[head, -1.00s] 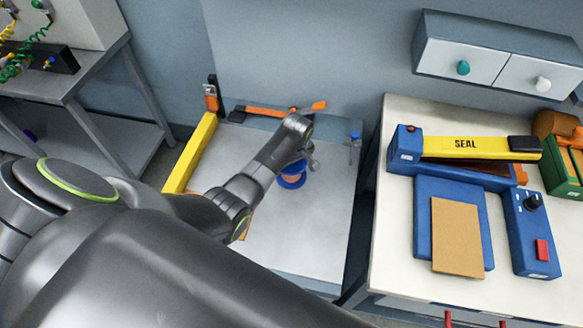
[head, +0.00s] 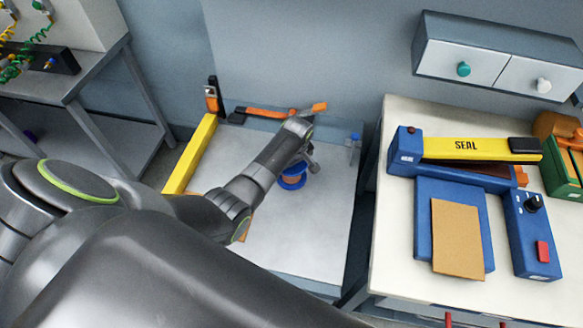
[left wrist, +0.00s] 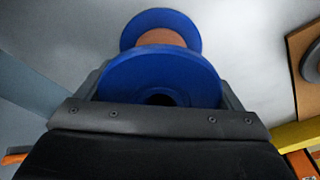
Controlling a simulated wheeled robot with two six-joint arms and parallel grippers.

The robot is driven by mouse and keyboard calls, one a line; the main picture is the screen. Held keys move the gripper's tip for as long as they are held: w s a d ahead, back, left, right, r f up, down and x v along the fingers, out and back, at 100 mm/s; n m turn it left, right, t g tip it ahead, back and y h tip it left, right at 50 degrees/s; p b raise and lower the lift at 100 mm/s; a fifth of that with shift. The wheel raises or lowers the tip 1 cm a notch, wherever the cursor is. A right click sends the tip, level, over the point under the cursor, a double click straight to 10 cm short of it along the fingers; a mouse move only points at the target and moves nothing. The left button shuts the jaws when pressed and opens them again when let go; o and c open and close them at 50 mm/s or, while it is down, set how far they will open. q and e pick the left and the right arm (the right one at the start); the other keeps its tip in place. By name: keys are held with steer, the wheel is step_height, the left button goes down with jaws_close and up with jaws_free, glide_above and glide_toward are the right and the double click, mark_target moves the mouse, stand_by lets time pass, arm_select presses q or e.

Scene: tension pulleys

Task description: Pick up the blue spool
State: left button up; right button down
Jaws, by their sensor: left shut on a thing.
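The blue spool (head: 292,182) has blue flanges and an orange-brown core. In the head view it shows over the grey-white table (head: 290,235), partly hidden behind my left arm. My left gripper (left wrist: 160,92) is shut on the spool, with a finger on each side of it in the left wrist view. There the near blue flange (left wrist: 160,72) lies between the fingers, and the core and far flange show beyond it. I cannot tell whether the spool touches the table. My right gripper is in neither view.
A yellow bar (head: 190,155) runs along the table's left edge. An orange-and-black tool (head: 268,112) lies at the back, and a small blue-topped item (head: 354,148) stands at the right edge. A bench with a yellow-and-blue sealer (head: 470,148) stands to the right.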

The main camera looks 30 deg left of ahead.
arm_select(q)
step_height(320, 180, up, 10)
stand_by(0.6)
